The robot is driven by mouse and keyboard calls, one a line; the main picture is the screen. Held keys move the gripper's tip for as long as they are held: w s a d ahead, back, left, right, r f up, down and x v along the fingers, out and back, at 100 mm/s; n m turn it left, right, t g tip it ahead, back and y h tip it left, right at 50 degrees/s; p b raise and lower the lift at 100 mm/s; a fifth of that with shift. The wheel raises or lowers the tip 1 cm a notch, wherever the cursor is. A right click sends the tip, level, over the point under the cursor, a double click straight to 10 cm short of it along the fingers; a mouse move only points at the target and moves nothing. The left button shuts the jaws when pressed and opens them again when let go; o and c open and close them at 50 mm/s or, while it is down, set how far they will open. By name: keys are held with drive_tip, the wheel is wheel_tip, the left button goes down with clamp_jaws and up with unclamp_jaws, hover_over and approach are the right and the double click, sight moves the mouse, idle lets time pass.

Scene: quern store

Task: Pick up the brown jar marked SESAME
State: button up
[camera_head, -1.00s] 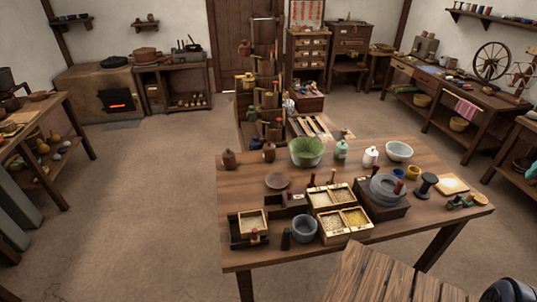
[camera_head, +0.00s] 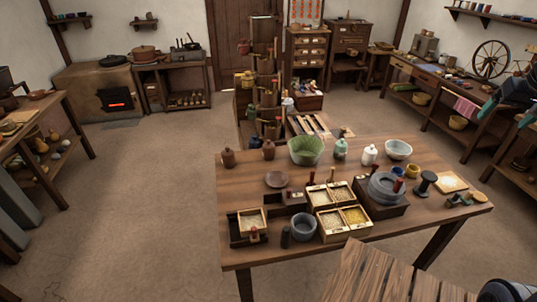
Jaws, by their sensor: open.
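Two small brown lidded jars stand upright at the far left of the wooden table: one brown jar (camera_head: 228,158) near the back left corner, the other brown jar (camera_head: 268,150) just right of it. Any marking on them is too small to read, so I cannot tell which says SESAME. My gripper (camera_head: 507,117), dark with teal fingers, is raised at the right edge of the view. It is open, its fingers are apart, and it is far from both jars. Part of it is cut off by the picture edge.
A green bowl (camera_head: 306,151) stands close right of the jars, then a green jar (camera_head: 340,149) and a white jar (camera_head: 369,155). A brown dish (camera_head: 277,180) and grain boxes (camera_head: 329,223) lie nearer. A tiered stand (camera_head: 267,75) rises behind the table.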

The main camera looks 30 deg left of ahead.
drive_tip(key=w+a+f+n+y, duration=0.1)
drive_tip(key=w+a+f, duration=0.1)
drive_tip(key=w+a, duration=0.5)
drive_tip(key=w+a+f+n, duration=0.1)
drive_tip(key=w+a+f, duration=0.15)
drive_tip(key=a, duration=0.75)
drive_tip(key=w+a+f+n+y, duration=0.1)
drive_tip(key=w+a+f, duration=0.1)
drive_tip(key=w+a, duration=0.5)
drive_tip(key=n+g+y, duration=0.1)
drive_tip(key=n+y, duration=0.1)
drive_tip(key=n, duration=0.4)
hover_over(268, 149)
drive_tip(key=d, duration=0.3)
wheel_tip(268, 149, down, 31)
drive_tip(key=shift+s+x, duration=0.15)
drive_tip(key=shift+x, duration=2.4)
drive_tip(key=shift+s+x, duration=0.15)
drive_tip(key=shift+x, duration=2.4)
drive_tip(key=shift+f, duration=0.1)
drive_tip(key=c, duration=1.4)
